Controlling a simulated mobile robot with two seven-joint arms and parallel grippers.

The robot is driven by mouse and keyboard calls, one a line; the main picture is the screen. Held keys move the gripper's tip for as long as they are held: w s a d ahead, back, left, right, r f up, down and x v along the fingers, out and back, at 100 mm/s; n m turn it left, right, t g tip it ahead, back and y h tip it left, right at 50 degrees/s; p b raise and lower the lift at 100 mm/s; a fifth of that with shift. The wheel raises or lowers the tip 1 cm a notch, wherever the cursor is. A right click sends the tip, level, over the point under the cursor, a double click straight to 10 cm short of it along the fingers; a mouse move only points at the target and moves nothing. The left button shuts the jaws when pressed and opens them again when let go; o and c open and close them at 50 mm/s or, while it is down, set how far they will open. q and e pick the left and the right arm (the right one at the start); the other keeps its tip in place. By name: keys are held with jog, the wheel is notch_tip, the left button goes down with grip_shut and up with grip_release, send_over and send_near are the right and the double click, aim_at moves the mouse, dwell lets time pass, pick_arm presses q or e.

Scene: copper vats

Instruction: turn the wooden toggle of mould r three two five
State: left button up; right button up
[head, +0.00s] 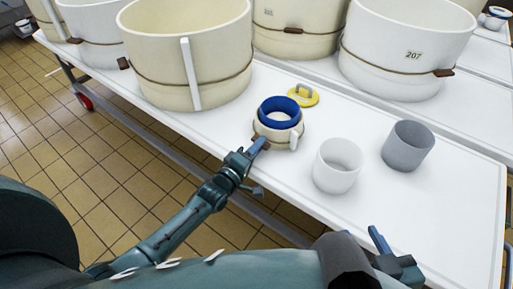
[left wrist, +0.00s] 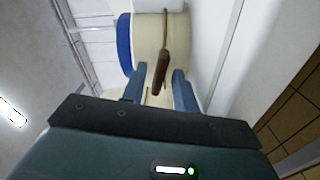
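A small cream mould (head: 270,132) with a blue inner ring (head: 279,112) stands near the table's front edge. No number is legible on it. My left gripper (head: 261,144) is at its front side. In the left wrist view the mould (left wrist: 176,32) shows on its side, with a cord round it and a brown wooden toggle (left wrist: 161,70). The toggle lies between my two open fingers, with a gap on each side. In the head view my left gripper hides the toggle. My right gripper (head: 389,252) is at the lower right, away from the mould; its opening is unclear.
A yellow lid with a handle (head: 303,96) lies behind the small mould. A white cup (head: 337,167) and a grey cup (head: 408,146) stand to its right. Large moulds (head: 188,55) with cords and toggles stand behind, one marked 207 (head: 408,45). The table's right front (head: 440,210) is clear.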

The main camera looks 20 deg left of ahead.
pick_arm(q)
grip_shut()
jog(key=shift+m, duration=0.4)
jog(key=shift+m+p, duration=0.45)
jog(key=shift+m, duration=0.45)
jog(key=m, duration=0.2)
jog(key=shift+m+p, duration=0.3)
jog(key=shift+p, duration=0.05)
jog(key=m, duration=0.3)
jog(key=shift+a+m+p, duration=0.1)
jog(key=shift+m+p, duration=0.2)
jog(key=m, duration=0.4)
jog(key=shift+m+p, duration=0.35)
jog(key=shift+m, duration=0.85)
pick_arm(e)
jog(key=shift+s+d+r+m, duration=0.25)
jog(key=shift+r+m, duration=0.05)
jog(key=shift+r, duration=0.35)
jog(key=shift+s+d+r+m, duration=0.2)
jog(key=shift+r+m, duration=0.1)
jog(key=shift+r, duration=0.35)
